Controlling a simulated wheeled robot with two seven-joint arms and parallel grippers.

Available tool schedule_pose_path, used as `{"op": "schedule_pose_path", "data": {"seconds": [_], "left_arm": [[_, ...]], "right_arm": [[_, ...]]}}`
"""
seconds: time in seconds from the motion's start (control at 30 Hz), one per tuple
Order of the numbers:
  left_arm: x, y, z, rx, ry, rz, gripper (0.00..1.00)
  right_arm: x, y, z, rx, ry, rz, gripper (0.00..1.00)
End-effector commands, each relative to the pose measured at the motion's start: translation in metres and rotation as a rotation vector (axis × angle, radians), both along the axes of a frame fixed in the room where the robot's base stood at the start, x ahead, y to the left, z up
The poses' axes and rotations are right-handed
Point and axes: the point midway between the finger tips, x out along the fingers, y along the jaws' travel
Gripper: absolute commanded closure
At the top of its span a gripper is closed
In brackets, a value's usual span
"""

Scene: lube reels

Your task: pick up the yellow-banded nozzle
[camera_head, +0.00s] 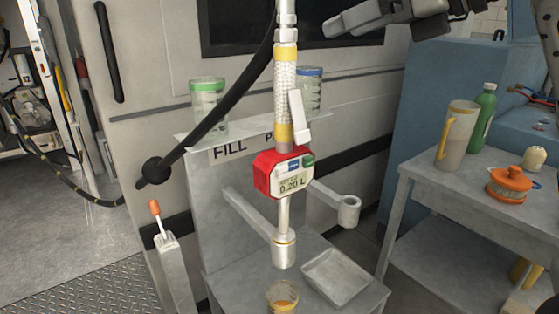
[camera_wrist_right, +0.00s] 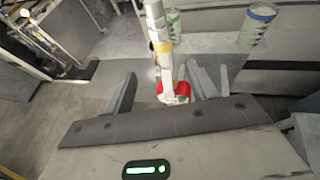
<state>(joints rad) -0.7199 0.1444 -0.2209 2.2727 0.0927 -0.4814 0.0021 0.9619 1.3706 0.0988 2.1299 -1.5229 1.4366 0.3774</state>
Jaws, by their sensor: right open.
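The yellow-banded nozzle (camera_head: 285,95) hangs upright in the middle of the head view. It has a white braided sleeve between two yellow bands, a white lever and a red meter (camera_head: 283,172) reading 0.20 L. Its lower spout goes down into a grey cup-ended holder arm (camera_head: 284,250). My right gripper (camera_head: 350,18) is open and empty, above and to the right of the nozzle in the head view. In the right wrist view, the nozzle (camera_wrist_right: 160,45) appears between the two open fingers (camera_wrist_right: 163,92), apart from them. My left gripper is not in view.
A black hose (camera_head: 220,110) runs from the nozzle's top to the left. Green-lidded (camera_head: 208,105) and blue-lidded (camera_head: 309,90) jars stand behind on the FILL shelf. An empty holder arm (camera_head: 348,208) is to the right. An amber cup (camera_head: 283,297) stands below, beside a tray (camera_head: 337,277).

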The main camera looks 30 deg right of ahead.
Motion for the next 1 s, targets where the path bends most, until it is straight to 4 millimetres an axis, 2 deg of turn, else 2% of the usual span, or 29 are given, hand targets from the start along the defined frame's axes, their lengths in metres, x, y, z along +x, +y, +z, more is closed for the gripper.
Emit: {"op": "schedule_pose_path", "data": {"seconds": [0.1,0.3,0.57,0.83,1.0], "left_arm": [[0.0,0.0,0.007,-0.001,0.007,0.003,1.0],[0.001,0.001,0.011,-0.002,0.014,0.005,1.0],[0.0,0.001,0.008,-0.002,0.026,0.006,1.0],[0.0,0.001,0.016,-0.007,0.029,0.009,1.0],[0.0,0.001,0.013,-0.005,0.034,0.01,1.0]], "right_arm": [[0.024,0.01,-0.007,0.004,0.004,0.007,0.43],[0.057,0.02,-0.022,0.005,0.003,0.005,0.43],[0.075,0.025,-0.03,0.004,0.002,0.005,0.43],[0.11,0.032,-0.043,0.004,0.003,0.007,0.43],[0.118,0.034,-0.048,0.002,0.001,0.003,0.43]]}}
